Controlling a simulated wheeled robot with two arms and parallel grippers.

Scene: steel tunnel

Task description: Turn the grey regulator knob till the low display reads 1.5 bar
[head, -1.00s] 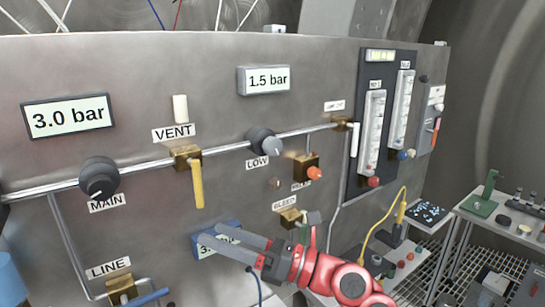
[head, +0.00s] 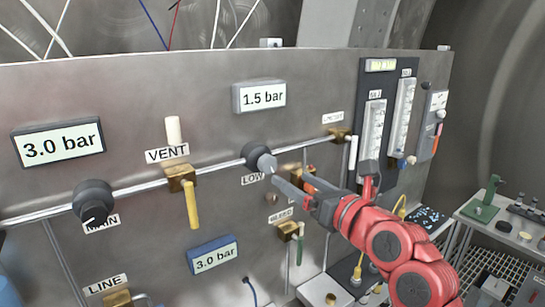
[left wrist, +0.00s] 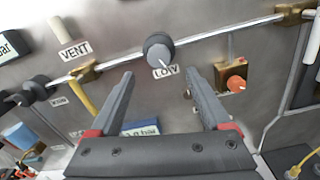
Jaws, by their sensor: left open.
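The grey regulator knob (head: 258,156) sits on the pipe above the LOW label, with a pale pointer on its face. The low display (head: 262,97) above it reads 1.5 bar. My left gripper (head: 288,178) is open and empty, just below and right of the knob in the head view. In the left wrist view, the knob (left wrist: 157,50) lies beyond the fingertips (left wrist: 160,72), roughly centred between them. The fingers look apart from the knob. My right gripper is not in view.
The MAIN knob (head: 93,202) and its 3.0 bar display (head: 58,142) are at left. The yellow VENT handle (head: 191,203) hangs left of the knob. An orange-knobbed brass valve (left wrist: 233,80) stands close by on the right. A blue-framed display (head: 213,255) below reads 3.0 bar.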

